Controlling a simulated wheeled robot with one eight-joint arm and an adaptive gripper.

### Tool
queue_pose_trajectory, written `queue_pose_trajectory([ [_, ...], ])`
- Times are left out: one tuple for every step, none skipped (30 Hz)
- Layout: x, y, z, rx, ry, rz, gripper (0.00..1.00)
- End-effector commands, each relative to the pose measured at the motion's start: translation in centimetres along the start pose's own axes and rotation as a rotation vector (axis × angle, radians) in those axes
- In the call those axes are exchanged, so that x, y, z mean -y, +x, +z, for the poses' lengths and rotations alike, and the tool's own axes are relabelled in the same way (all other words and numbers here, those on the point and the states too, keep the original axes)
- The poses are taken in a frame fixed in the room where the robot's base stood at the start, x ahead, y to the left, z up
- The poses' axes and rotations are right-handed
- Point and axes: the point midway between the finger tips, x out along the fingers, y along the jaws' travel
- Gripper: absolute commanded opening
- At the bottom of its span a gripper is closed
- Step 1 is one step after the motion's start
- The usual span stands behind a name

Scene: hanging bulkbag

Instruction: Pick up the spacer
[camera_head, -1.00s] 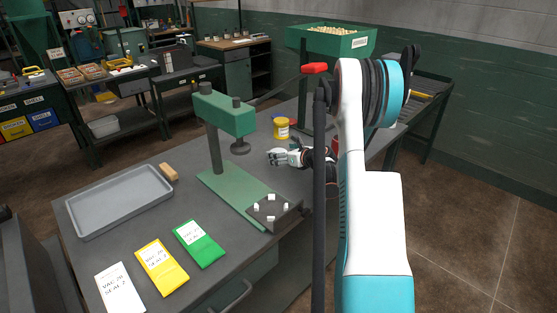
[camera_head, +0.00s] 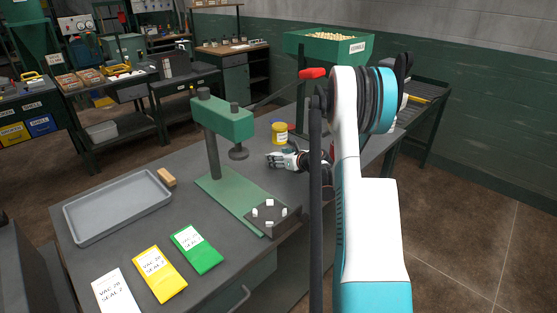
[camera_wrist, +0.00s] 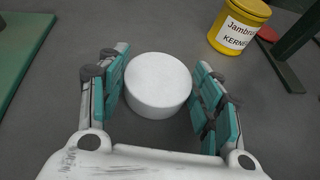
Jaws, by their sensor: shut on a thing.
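The spacer is a white, round, thick disc (camera_wrist: 157,84) seen in the wrist view on the grey tabletop, between my two teal-padded fingers. My gripper (camera_wrist: 160,92) is shut on it, with a finger on its left and one on its right. In the head view my gripper (camera_head: 279,161) is low at the bench surface, right of the green press and in front of the yellow jar. The spacer cannot be made out there among the white finger parts. Whether it is clear of the bench is hard to tell.
The yellow jar (camera_wrist: 238,26) stands close beyond the gripper at the right. The green press (camera_head: 222,125) stands left of it, with a dark plate (camera_head: 273,227) in front. A grey tray (camera_head: 118,208) and several packets (camera_head: 160,272) lie farther left.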

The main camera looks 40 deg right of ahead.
Motion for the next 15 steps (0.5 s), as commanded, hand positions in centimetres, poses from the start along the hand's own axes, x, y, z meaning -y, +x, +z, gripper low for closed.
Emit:
queue_pose_trajectory([
  [0.0, -0.2, 0.5, 0.001, 0.0, 0.0, 0.26],
  [0.0, -0.3, 0.8, 0.001, 0.0, 0.0, 0.26],
  [-0.1, -0.5, 1.2, 0.0, 0.0, 0.0, 0.26],
  [-0.1, -0.7, 1.6, 0.001, 0.0, 0.0, 0.26],
  [-0.1, -0.9, 2.1, 0.001, 0.0, 0.0, 0.26],
  [-0.1, -1.1, 2.7, 0.001, 0.0, 0.0, 0.26],
  [-0.1, -1.4, 3.3, 0.001, 0.0, 0.0, 0.26],
  [-0.1, -1.7, 3.9, 0.001, 0.0, 0.0, 0.26],
  [-0.2, -2.0, 4.8, 0.001, 0.0, 0.0, 0.26],
  [-0.2, -2.3, 5.6, 0.001, 0.0, 0.0, 0.26],
  [-0.2, -2.7, 6.4, 0.001, 0.0, 0.0, 0.26],
  [-0.2, -3.1, 7.4, 0.001, 0.0, 0.0, 0.26],
  [-0.3, -3.5, 8.3, 0.001, 0.0, 0.0, 0.26],
  [-0.3, -3.8, 9.1, 0.001, 0.0, 0.0, 0.26],
  [-0.3, -4.2, 10.1, 0.001, 0.0, 0.0, 0.26],
])
